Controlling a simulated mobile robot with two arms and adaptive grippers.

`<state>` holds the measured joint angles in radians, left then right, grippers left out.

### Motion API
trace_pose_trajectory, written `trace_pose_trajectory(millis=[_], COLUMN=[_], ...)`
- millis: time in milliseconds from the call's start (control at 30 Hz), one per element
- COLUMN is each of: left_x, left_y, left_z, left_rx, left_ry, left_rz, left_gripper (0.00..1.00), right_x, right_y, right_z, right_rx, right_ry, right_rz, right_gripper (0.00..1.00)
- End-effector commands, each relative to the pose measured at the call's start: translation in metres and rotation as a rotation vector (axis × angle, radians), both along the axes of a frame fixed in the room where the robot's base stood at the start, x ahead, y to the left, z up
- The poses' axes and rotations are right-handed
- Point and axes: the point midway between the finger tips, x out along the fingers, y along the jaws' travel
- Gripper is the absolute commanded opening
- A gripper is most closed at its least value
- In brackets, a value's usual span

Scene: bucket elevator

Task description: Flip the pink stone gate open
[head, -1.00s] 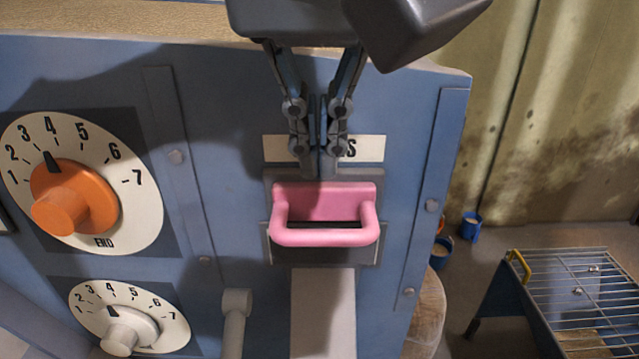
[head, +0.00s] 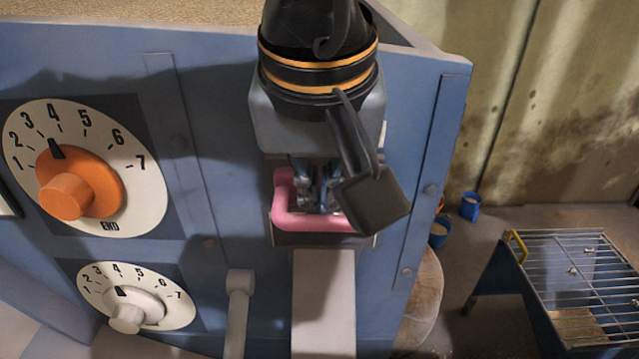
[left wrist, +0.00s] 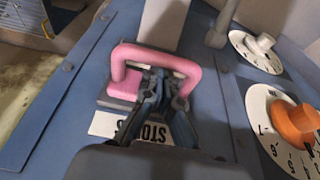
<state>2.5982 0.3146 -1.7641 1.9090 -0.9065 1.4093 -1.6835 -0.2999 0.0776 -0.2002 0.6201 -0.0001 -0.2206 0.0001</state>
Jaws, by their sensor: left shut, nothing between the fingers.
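The pink stone gate (head: 312,224) is a loop-shaped handle on a grey plate on the blue machine's front, above a pale chute (head: 323,300). My left gripper (head: 318,203) points down with its closed fingers inside the loop, between the front bar and the panel. The dark wrist camera hides the gate's right side. In the left wrist view the pink gate (left wrist: 150,54) bends round the shut fingertips (left wrist: 164,85); whether they touch the bar is unclear. A label reading "STO" (left wrist: 140,127) is partly hidden. My right gripper is not in view.
An orange knob dial (head: 85,170) and a smaller white dial (head: 135,300) are left of the gate. A grey lever (head: 238,300) sticks out beside the chute. Blue buckets (head: 470,205) and a wire-topped table (head: 570,270) stand at right.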

Motion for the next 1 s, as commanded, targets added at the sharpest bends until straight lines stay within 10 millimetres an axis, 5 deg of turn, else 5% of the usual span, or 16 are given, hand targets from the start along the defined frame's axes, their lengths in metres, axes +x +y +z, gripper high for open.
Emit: trace_pose_trajectory(millis=[433,1000], left_x=[-0.078,-0.084], left_y=[0.000,0.000], left_z=[-0.002,0.007], left_rx=[0.001,0.000], left_ry=[0.003,0.005], left_rz=[-0.005,-0.002], left_gripper=[0.00,0.00], right_x=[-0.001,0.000], right_y=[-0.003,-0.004], right_z=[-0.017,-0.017], right_rx=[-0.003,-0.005], right_ry=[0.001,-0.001], right_rz=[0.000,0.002], right_gripper=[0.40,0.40])
